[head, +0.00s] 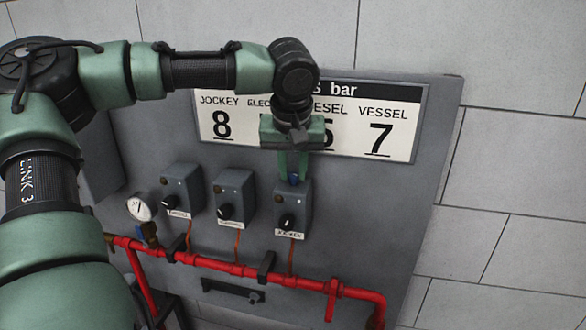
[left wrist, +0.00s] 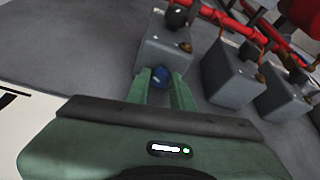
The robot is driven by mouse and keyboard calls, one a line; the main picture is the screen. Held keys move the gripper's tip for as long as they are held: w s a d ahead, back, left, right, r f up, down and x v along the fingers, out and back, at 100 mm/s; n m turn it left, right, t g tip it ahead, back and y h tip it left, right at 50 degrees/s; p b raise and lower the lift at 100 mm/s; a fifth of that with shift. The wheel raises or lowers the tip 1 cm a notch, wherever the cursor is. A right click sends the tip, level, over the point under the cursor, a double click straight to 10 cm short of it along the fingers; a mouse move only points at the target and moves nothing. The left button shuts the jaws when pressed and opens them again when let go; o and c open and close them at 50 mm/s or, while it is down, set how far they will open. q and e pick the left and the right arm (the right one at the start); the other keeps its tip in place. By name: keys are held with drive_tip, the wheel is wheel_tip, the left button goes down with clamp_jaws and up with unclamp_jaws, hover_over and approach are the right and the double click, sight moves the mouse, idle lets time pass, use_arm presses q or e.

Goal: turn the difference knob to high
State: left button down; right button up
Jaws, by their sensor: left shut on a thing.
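A small blue knob (head: 294,180) sits on top of the right-hand grey box (head: 304,207), which carries a label reading JOCKEY. I take this blue knob to be the difference knob; no scale or high mark on it can be read. My left gripper (head: 293,176) comes down from above, its two green fingers shut on the blue knob. In the left wrist view the blue knob (left wrist: 158,75) shows between the fingertips (left wrist: 160,76). The fingers hide part of the knob. My right gripper is not in view.
Two more grey boxes with black knobs, a middle one (head: 240,190) and a left one (head: 186,184), stand beside it. A pressure gauge (head: 140,208) is at the left. A red pipe (head: 220,266) runs below. A sign (head: 400,128) hangs above, partly hidden by my arm.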

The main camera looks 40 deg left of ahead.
use_arm(q)
drive_tip(key=m, duration=0.2)
drive_tip(key=m+h, duration=0.1)
drive_tip(key=m, duration=0.1)
drive_tip(key=m+t+h, duration=0.1)
drive_tip(key=m, duration=0.1)
drive_tip(key=shift+s+a, duration=0.15)
drive_tip(key=shift+a, duration=0.25)
drive_tip(key=m+h, duration=0.1)
drive_tip(key=m, duration=0.3)
drive_tip(key=m+h, duration=0.1)
drive_tip(key=m, duration=0.1)
drive_tip(key=shift+a+f+h, duration=0.1)
drive_tip(key=shift+a+h, duration=0.15)
drive_tip(key=shift+h, duration=0.05)
drive_tip(key=c, duration=1.2)
unclamp_jaws()
drive_tip(key=b+v, duration=0.2)
drive_tip(key=v, duration=0.5)
drive_tip(key=shift+a+r, duration=0.15)
drive_tip(key=shift+r, duration=0.25)
